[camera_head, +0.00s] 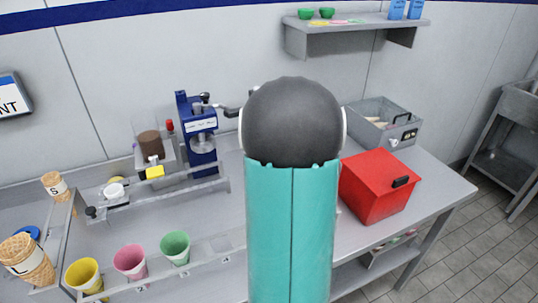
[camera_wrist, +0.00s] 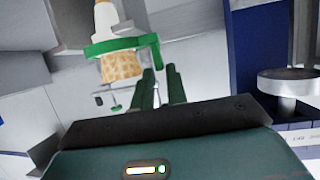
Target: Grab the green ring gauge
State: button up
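The green ring gauge (camera_wrist: 120,45) shows in the wrist view, a flat green band around a waffle cone (camera_wrist: 122,67). A green tab at its right end bends down toward my fingertips. My gripper (camera_wrist: 160,70) points at this tab, its two dark green fingers apart with a narrow gap between them. The tab's end is at or just beyond the fingertips; I cannot tell whether they touch. In the head view my arm hides the ring and my gripper.
A blue machine (camera_head: 198,135) stands at the back of the grey table; its round plate (camera_wrist: 290,80) is right of my gripper. A red box (camera_head: 377,187) and a grey bin (camera_head: 384,124) stand to the right. Coloured cups, including a green cup (camera_head: 175,247), sit in a front rack.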

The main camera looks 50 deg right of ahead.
jog(key=x, duration=0.4)
jog(key=shift+w+d+f, duration=0.15)
jog(key=shift+w, duration=0.05)
grip_shut()
